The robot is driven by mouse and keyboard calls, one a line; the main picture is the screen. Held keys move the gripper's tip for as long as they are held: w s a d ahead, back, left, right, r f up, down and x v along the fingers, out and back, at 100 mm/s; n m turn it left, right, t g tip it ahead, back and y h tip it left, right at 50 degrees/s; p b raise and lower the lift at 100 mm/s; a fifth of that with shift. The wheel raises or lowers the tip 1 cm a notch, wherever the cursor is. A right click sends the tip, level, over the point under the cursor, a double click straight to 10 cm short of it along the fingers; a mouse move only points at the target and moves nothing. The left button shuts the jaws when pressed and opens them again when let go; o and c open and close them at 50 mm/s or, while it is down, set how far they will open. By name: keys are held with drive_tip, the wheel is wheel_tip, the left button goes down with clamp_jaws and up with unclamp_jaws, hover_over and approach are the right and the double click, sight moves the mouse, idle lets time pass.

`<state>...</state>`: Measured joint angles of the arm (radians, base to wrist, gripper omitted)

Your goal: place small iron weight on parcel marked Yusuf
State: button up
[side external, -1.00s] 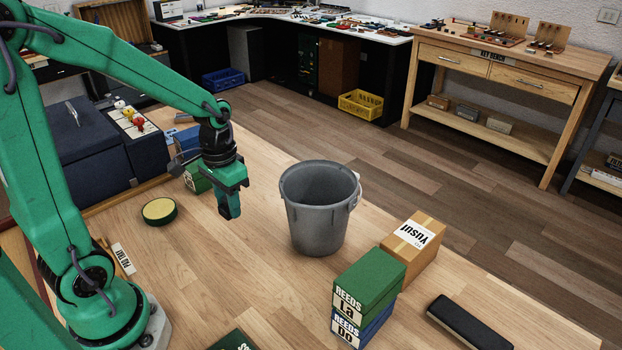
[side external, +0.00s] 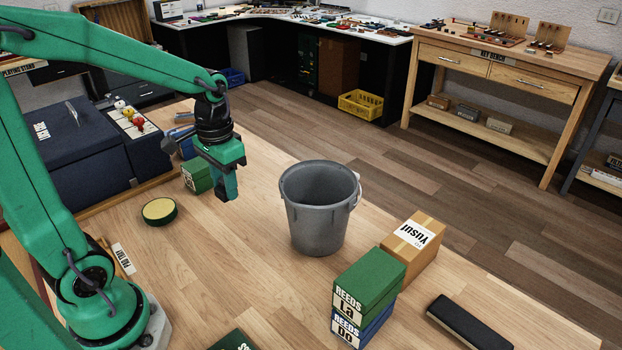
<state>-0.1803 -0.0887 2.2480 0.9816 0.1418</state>
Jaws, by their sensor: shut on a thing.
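The parcel marked Yusuf (side external: 421,262) is a brown cardboard box with a white label on top. It stands at the right of the wooden table, and its top is bare apart from the label and tape. My gripper (side external: 230,189) points down above the table, left of the grey bucket and well away from the parcel. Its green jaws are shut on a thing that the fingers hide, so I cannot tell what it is. I see no small iron weight lying elsewhere on the table.
The grey bucket (side external: 316,222) stands between my gripper and the parcel.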

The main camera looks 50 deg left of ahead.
wheel_tip(320, 180, up, 10)
drive_tip(key=shift+r, duration=0.15)
drive_tip(key=w+d+r, duration=0.1)
drive_tip(key=w+d, duration=0.5)
drive_tip(key=d, duration=0.5)
drive_tip(key=w+d+r, duration=0.1)
drive_tip(key=w+d, duration=0.5)
drive_tip(key=d, duration=0.4)
drive_tip(key=d+f, duration=0.2)
drive_tip(key=d, duration=1.3)
hover_over(407, 241)
wheel_tip(407, 241, down, 12)
drive_tip(key=shift+r, duration=0.1)
drive_tip(key=shift+f, duration=2.05)
drive_tip(key=shift+f, duration=0.1)
